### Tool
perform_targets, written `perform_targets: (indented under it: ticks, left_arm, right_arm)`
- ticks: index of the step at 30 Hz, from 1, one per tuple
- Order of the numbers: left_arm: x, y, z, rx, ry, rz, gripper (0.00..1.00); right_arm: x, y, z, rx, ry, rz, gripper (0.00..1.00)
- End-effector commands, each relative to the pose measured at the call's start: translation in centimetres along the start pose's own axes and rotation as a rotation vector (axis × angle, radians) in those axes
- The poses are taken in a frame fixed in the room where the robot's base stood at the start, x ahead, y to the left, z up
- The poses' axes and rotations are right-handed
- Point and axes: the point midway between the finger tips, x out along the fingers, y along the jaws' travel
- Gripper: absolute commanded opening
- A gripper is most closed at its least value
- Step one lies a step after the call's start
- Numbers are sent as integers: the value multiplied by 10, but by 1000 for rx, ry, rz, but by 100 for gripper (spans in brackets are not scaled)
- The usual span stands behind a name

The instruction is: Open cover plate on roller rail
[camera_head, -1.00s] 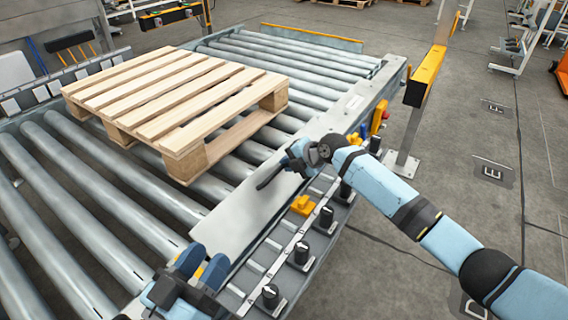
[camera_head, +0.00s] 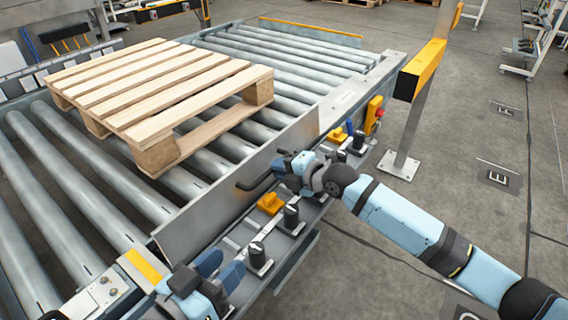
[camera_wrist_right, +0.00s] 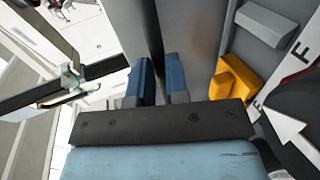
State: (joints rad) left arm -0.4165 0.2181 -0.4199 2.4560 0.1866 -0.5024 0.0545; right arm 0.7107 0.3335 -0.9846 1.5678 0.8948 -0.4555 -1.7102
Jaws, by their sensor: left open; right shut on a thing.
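The grey cover plate (camera_head: 205,212) runs along the near side of the roller rail (camera_head: 112,178). It stands tilted up, and the strip of rail beside it lies uncovered. A dark handle (camera_head: 252,185) sticks out from the plate. My right gripper (camera_head: 282,168) is shut on the handle. In the right wrist view its blue fingers (camera_wrist_right: 159,82) are close together by a grey surface; the handle between them is hard to make out. My left gripper (camera_head: 208,278) is open at the near end of the plate, close to the rail's edge, partly cut off by the frame.
A wooden pallet (camera_head: 165,88) lies on the rollers behind the plate. Black knobs (camera_head: 291,215) and a yellow block (camera_head: 270,203) line the rail's outer side.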

Motion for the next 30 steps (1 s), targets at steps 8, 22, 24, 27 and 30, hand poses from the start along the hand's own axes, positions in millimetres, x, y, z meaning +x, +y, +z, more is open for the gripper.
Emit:
perform_targets:
  ticks: [8, 22, 24, 27, 30]
  left_arm:
    - [0, -1, 8, 0, -18, 2, 43]
    - [1, -2, 9, 2, -26, 4, 43]
    - [1, -2, 8, 3, -25, 4, 43]
    - [1, -2, 8, 3, -23, 4, 43]
    - [1, -2, 7, 3, -21, 4, 43]
  right_arm:
    - [-12, -34, 0, 2, -1, -27, 0]
    - [-20, -52, -2, 7, 0, -29, 0]
    - [-20, -54, -2, 7, 0, -30, 0]
    - [-20, -55, -2, 7, 0, -31, 0]
    - [-20, -55, -2, 7, 0, -31, 0]
